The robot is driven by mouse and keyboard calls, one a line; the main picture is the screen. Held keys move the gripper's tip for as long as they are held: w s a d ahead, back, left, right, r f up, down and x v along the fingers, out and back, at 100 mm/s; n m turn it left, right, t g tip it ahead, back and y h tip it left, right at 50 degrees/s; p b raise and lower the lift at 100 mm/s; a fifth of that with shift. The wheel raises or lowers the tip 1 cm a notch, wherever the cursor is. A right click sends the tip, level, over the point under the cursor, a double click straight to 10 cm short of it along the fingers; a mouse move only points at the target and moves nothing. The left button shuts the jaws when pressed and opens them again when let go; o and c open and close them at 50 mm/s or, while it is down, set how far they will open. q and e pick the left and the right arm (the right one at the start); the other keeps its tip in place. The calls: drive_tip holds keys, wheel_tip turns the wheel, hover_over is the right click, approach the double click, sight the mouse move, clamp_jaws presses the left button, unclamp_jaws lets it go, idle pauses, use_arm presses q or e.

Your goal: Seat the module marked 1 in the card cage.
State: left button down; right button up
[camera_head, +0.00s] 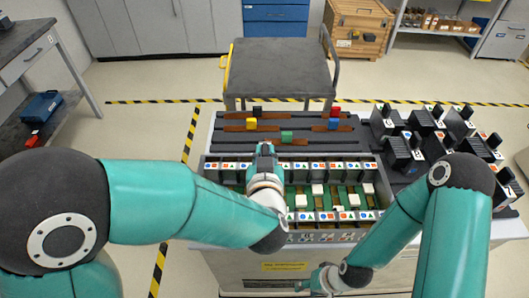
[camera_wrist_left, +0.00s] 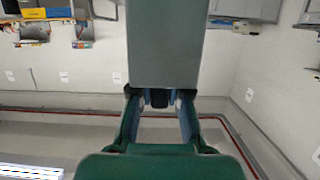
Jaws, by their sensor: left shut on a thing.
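The card cage (camera_head: 206,185) is a long dark frame over a green floor, with strips of coloured symbols along its front and back. White blocks stand inside it. My left gripper (camera_head: 265,149) is over the cage's back-left part. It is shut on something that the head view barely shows. In the left wrist view its fingers (camera_wrist_left: 160,101) close at the lower end of a plain grey-green panel (camera_wrist_left: 168,45); I see no number on it. Black modules with white number labels (camera_head: 398,150) stand at the right; I cannot read which is 1. My right gripper (camera_head: 318,281) is low, in front of the cage.
Behind the cage, a dark rack holds flat brown cards with a black (camera_head: 257,112), yellow (camera_head: 251,124), green (camera_head: 287,137), blue (camera_head: 333,124) and red handle (camera_head: 335,112). A grey cart (camera_head: 280,67) stands beyond. A yellow label (camera_head: 284,266) is on the bench front.

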use_arm(q)
drive_tip(key=shift+f+b, duration=3.45)
drive_tip(key=shift+f, duration=0.6)
drive_tip(key=shift+s+f+b, duration=0.2)
drive_tip(key=shift+f+b, duration=0.1)
drive_tip(key=shift+f, duration=0.25)
drive_tip(key=shift+s+a+f+b, duration=0.25)
drive_tip(key=shift+f+b, duration=0.15)
drive_tip(key=shift+b, duration=0.15)
drive_tip(key=shift+d+r, duration=0.1)
drive_tip(key=shift+r+p, duration=0.35)
drive_tip(key=shift+p, duration=0.2)
drive_tip(key=r+p, duration=0.2)
drive_tip(key=r, duration=0.1)
drive_tip(key=w+r+p, duration=0.1)
drive_tip(key=r+p, duration=0.2)
drive_tip(key=shift+w, duration=0.1)
wheel_tip(320, 180, up, 8)
drive_tip(key=p, duration=0.5)
drive_tip(key=shift+d, duration=0.15)
drive_tip(key=shift+s, duration=0.2)
